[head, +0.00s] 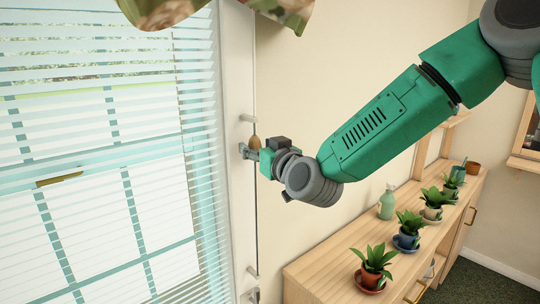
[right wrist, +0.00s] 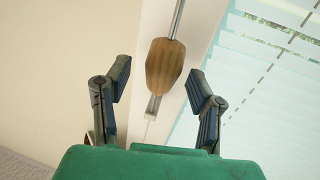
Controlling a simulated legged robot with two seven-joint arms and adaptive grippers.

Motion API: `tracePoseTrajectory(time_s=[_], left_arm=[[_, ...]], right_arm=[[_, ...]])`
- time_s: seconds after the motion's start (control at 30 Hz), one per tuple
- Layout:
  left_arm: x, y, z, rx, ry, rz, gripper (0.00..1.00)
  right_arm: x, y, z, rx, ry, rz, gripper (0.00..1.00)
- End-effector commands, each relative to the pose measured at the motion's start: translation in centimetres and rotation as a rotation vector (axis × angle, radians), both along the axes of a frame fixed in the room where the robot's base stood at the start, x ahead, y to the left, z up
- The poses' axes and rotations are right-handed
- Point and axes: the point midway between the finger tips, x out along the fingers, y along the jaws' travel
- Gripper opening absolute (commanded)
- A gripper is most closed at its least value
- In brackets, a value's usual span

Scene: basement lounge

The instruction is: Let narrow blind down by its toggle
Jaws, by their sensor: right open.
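In the head view the toggle (head: 254,142) shows just above my right gripper (head: 249,152), which reaches in from the right. The blind (head: 90,130) has pale slats over the window at the left. Its slats also show in the right wrist view (right wrist: 265,85). My left gripper is not in view.
A wooden cabinet (head: 325,268) stands along the wall at the lower right. It bears several potted plants, such as the nearest one (head: 373,268), and a green bottle (head: 387,203). Patterned fabric (head: 220,8) hangs at the top. The wall between window and cabinet is bare.

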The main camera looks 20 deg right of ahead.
Motion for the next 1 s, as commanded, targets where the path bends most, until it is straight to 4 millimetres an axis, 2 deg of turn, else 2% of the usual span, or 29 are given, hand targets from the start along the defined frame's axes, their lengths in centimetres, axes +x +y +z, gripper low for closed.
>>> tracePoseTrajectory(time_s=[0.3,0.5,0.67,1.0], left_arm=[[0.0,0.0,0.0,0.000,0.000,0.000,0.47],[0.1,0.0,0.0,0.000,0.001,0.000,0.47],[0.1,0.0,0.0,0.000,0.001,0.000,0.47],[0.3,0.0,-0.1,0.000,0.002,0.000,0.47]], right_arm=[[-6.8,-1.0,0.1,0.000,-0.001,0.001,0.49],[-9.4,-1.5,0.1,0.001,-0.001,0.001,0.49],[-10.1,-1.6,0.1,0.001,-0.002,0.000,0.49],[-10.1,-1.6,0.0,0.001,-0.002,0.000,0.49]])
